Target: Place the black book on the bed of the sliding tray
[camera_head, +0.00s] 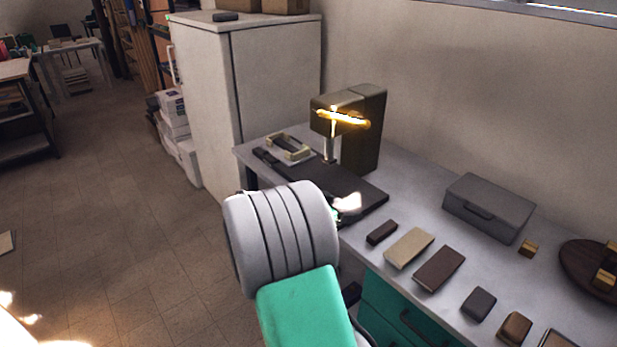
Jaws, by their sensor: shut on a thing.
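The sliding tray (353,189) is a long dark flat slab on the grey bench, running under the stamping press (360,130). My gripper (346,204) shows only as a small bright sliver over the near end of the tray, beyond my grey and green arm. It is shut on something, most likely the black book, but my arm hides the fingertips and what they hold. No book can be made out for certain on the tray's visible part. Whether the held thing touches the tray cannot be told.
A dark block (382,232), a beige book (409,248), a brown book (438,268) and a dark grey block (478,303) lie along the bench's front. A grey case (489,207) stands behind them. A pale frame (289,147) lies left of the press. A cabinet (245,90) stands behind.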

